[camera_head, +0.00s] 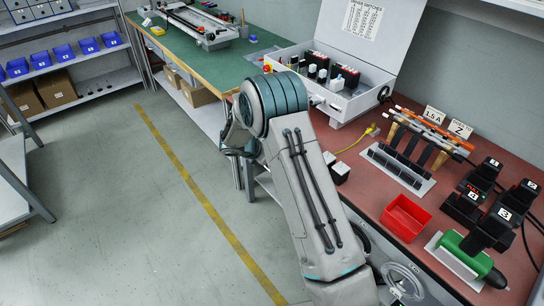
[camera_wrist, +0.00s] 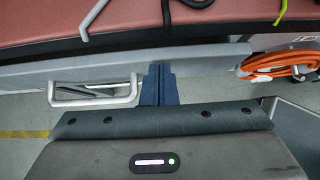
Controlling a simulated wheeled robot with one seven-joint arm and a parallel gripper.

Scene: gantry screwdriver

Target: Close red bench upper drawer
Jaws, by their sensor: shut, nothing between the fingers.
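The red bench (camera_head: 365,205) runs along the right in the head view, and its red top (camera_wrist: 45,22) crosses the top of the wrist view. Below its edge in the wrist view is a long grey drawer front (camera_wrist: 210,65) with a white bar handle (camera_wrist: 95,93) at the left. My gripper (camera_wrist: 161,70) is shut and empty. Its dark blue fingertips are at the drawer front, right of the handle; whether they touch it I cannot tell. In the head view my arm hides the drawer front, so how far it stands out is unclear.
An orange coiled cable (camera_wrist: 280,65) hangs to the right in the wrist view. On the bench are a red bin (camera_head: 405,217), a white switch box (camera_head: 345,100) and a green tool (camera_head: 462,255). A green-topped bench (camera_head: 195,60) stands behind. The floor at left is clear.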

